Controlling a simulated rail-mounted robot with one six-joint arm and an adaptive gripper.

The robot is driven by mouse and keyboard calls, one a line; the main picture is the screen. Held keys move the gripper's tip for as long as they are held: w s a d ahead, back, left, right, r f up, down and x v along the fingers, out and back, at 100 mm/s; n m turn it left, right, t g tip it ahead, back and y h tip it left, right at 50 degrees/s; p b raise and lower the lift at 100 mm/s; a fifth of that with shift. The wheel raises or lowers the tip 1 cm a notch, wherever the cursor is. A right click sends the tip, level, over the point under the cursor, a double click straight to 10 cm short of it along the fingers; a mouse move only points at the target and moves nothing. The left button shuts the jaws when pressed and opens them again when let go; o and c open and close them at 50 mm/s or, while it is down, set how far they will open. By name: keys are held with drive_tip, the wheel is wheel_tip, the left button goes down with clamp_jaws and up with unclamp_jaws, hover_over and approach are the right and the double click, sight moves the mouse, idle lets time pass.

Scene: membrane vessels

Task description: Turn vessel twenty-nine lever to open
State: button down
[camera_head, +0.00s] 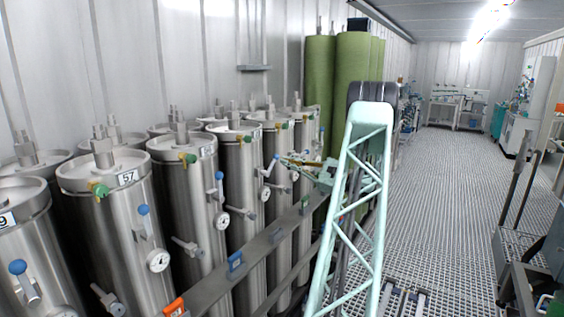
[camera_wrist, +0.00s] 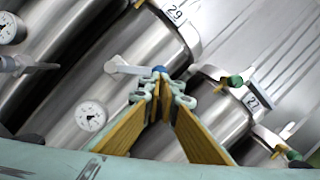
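Vessel twenty-nine (camera_wrist: 95,82) is a steel cylinder whose label "29" (camera_wrist: 174,12) shows at the top of the wrist view. Its grey lever (camera_wrist: 128,68) runs from the vessel to a blue ball end (camera_wrist: 160,70). My gripper (camera_wrist: 167,90) has its fingertips right at that ball and partly covers it. The fingers are apart at their bases and close together at the tips; whether they grip the ball is unclear. In the head view my gripper (camera_head: 284,162) is beside a blue-ended lever (camera_head: 271,168) on the vessel row; labels there are too small to read.
Vessel "27" (camera_wrist: 215,108) stands beside vessel twenty-nine, and vessel "57" (camera_head: 125,220) is nearer in the head view. Gauges and other levers stick out from the row. A grey rail (camera_head: 215,280) runs in front of the vessels. The grated floor (camera_head: 450,190) to the right is mostly clear.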

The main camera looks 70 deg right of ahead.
drive_tip(key=s+p, duration=0.1)
drive_tip(key=s, duration=0.7)
drive_tip(key=shift+s+f, duration=0.35)
drive_tip(key=shift+f, duration=0.1)
drive_tip(key=c, duration=3.3)
unclamp_jaws()
drive_tip(key=shift+d, duration=0.1)
drive_tip(key=shift+c, duration=0.2)
